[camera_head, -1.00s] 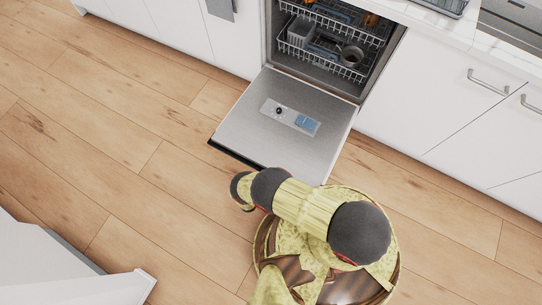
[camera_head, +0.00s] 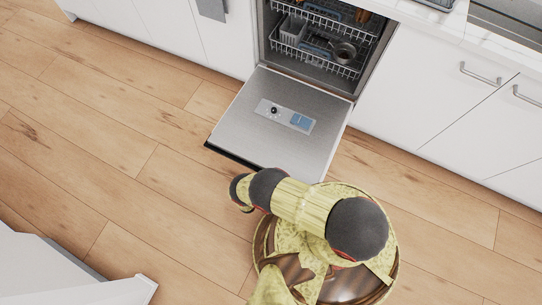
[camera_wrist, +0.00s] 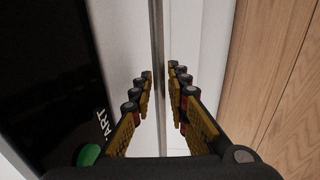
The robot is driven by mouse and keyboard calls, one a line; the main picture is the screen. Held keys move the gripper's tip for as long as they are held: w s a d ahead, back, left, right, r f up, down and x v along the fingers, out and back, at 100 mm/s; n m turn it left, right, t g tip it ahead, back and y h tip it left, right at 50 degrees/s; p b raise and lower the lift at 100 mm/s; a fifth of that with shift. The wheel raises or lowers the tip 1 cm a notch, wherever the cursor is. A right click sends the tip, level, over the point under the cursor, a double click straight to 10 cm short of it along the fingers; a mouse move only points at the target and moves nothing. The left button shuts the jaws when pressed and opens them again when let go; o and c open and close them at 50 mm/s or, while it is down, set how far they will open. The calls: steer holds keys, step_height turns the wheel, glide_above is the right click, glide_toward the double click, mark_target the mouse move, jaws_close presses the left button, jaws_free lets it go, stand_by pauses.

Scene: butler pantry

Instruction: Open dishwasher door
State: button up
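The dishwasher door (camera_head: 245,125) is swung down and lies low in front of the dishwasher (camera_head: 310,45), its inner metal face up. A detergent panel (camera_head: 286,116) sits on that face. My arm covers the door's near right corner in the head view, and my gripper is hidden there. In the wrist view my gripper (camera_wrist: 160,78) has its two fingers apart, with a thin pale edge running between them in the picture. Nothing is visibly held. A dark panel (camera_wrist: 50,70) with a green button shows left of the fingers. Contact cannot be told.
Two racks (camera_head: 318,50) with dishes are inside the dishwasher. White cabinets with bar handles (camera_head: 480,73) stand to the right, and more cabinets to the left. A white unit (camera_head: 60,275) is at the lower left. Wood floor (camera_head: 110,130) left of the door is clear.

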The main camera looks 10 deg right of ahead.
steer(key=v, duration=1.2)
steer(key=shift+s, duration=0.1)
stand_by(0.7)
